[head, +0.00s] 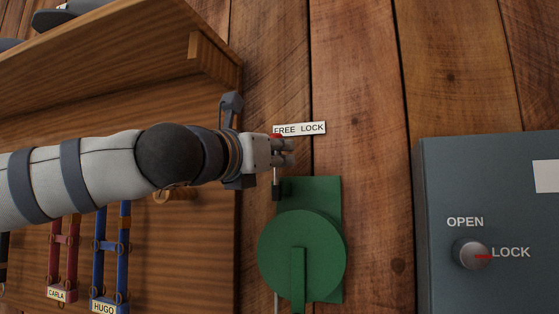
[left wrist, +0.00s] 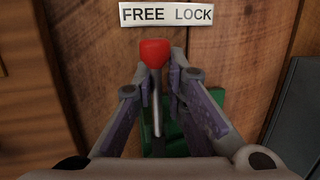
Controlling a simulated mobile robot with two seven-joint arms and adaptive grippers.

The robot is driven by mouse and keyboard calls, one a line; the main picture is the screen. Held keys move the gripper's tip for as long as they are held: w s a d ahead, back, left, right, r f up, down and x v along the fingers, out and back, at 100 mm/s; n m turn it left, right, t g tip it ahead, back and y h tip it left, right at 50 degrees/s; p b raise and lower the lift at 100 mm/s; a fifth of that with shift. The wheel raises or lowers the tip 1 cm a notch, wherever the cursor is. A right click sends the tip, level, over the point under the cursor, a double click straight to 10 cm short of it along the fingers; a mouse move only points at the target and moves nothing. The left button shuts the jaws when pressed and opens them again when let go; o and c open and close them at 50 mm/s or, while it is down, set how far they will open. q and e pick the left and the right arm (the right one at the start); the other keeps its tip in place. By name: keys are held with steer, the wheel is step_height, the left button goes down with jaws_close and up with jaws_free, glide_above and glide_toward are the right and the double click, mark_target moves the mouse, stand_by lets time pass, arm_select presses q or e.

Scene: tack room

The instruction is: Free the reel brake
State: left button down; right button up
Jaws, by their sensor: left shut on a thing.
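A green reel (head: 303,252) is fixed to the plank wall, with a thin brake lever (left wrist: 157,112) rising from a dark pivot at its upper left. The lever ends in a red knob (left wrist: 154,52), at the FREE side of the white FREE LOCK label (head: 300,129). The label also shows in the left wrist view (left wrist: 167,14). My left gripper (head: 287,152) comes in from the left above the reel and is shut on the lever just below the knob. In the head view its fingers hide part of the lever. My right gripper is not in view.
A wooden shelf unit (head: 212,60) stands left, with red (head: 63,260) and blue (head: 110,255) halters hanging below my arm. A grey cabinet (head: 435,215) with an OPEN/LOCK knob (head: 472,254) is at right. Bare planks lie between reel and cabinet.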

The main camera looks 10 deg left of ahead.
arm_select(q)
steer(key=shift+a, duration=0.15)
stand_by(0.3)
steer(key=c, duration=1.8)
jaws_free()
steer(key=shift+o, duration=0.4)
steer(key=shift+a, duration=0.15)
steer(key=v, duration=1.2)
